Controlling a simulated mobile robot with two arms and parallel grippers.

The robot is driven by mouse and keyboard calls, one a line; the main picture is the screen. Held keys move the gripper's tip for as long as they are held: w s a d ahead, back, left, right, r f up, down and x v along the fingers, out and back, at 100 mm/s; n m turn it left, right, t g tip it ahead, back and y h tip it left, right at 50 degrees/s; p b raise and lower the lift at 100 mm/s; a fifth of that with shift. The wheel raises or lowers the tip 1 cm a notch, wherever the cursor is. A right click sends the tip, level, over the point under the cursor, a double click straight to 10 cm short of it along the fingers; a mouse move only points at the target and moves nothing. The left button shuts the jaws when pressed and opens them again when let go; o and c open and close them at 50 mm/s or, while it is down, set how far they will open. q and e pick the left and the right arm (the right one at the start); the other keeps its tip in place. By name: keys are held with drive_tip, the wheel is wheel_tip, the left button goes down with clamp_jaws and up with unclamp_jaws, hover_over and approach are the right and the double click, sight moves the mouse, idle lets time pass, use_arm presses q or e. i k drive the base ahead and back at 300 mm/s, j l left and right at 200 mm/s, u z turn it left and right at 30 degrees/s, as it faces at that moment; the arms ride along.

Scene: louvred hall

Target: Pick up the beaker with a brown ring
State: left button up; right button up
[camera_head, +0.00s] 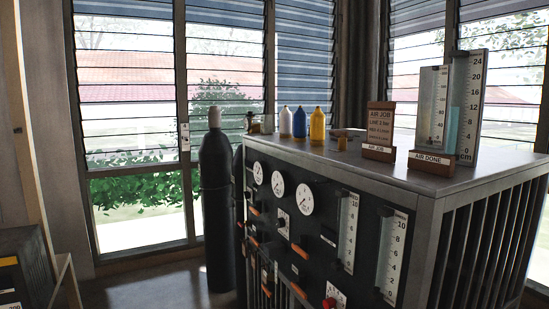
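I cannot make out a beaker with a brown ring in the head view. On top of the dark gauge cabinet (318,157) stand a pale bottle (285,123), a blue bottle (300,122) and a yellow bottle (317,125), all upright. A small brownish object (253,123) sits at the cabinet's back left corner, too small to identify. Neither of my grippers is in view.
A dark gas cylinder (216,195) stands left of the cabinet. Two signs, AIR JOB (379,130) and AIR DONE (432,162), and scaled panels (467,110) stand on its top. A dark box (25,265) is at lower left. Floor shows between.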

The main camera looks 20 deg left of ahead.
sight(266, 121)
drive_tip(key=j, duration=0.4)
drive_tip(key=k+j, duration=0.15)
drive_tip(key=j, duration=0.25)
drive_tip(key=i+j, duration=0.1)
drive_tip(key=j, duration=0.35)
drive_tip(key=i+j, duration=0.1)
drive_tip(key=j, duration=0.4)
drive_tip(key=i+j+z, duration=0.1)
drive_tip(key=j, duration=0.85)
drive_tip(key=i, duration=0.05)
